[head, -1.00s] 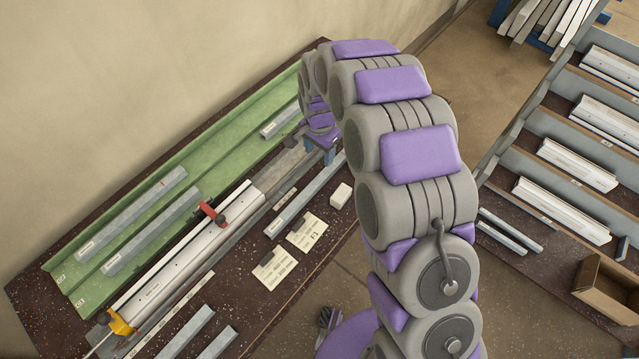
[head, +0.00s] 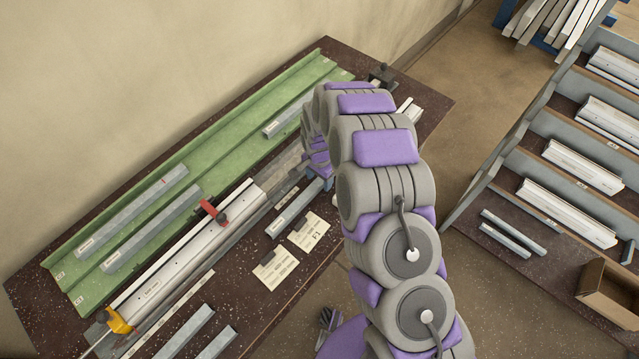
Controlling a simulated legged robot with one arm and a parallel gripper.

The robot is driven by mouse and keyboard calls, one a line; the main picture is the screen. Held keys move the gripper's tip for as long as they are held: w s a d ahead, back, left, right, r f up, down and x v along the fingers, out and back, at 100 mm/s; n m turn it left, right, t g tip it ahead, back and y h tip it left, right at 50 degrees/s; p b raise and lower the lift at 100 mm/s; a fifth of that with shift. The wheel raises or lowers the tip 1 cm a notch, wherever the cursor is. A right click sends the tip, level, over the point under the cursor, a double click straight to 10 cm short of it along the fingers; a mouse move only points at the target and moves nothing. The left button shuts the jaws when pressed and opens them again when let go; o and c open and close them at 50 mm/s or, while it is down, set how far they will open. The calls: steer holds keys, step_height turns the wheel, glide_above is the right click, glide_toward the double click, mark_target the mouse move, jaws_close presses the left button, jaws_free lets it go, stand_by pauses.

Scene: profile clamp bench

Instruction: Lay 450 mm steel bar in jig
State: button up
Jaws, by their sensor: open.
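A grey steel bar (head: 291,212) lies on the dark bench just right of the clamp jig. Its far end is hidden by my gripper (head: 322,183), which is at or just above that end; I cannot tell if they touch. My gripper is open, its fingers partly hidden by my arm. The jig (head: 243,201) is a long rail with a white profile (head: 165,284) in it, a red clamp (head: 211,211) and a yellow clamp (head: 119,322). Other grey bars (head: 131,212) lie in the green rack (head: 232,125). The length labels are too small to read.
Two cards (head: 309,231) lie beside the bar. Two more grey bars (head: 187,331) lie at the bench's front. A black fixture (head: 382,76) stands at the far bench corner. At right is a shelf (head: 520,178) with white profiles and an open carton (head: 608,292).

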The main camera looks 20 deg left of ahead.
steer(key=shift+a+f, duration=0.15)
steer(key=shift+f, duration=0.4)
steer(key=shift+a, duration=0.2)
steer(key=shift+d, duration=0.4)
steer(key=c, duration=0.7)
steer(key=shift+s+a, duration=0.1)
steer(key=shift+a, duration=0.1)
jaws_close()
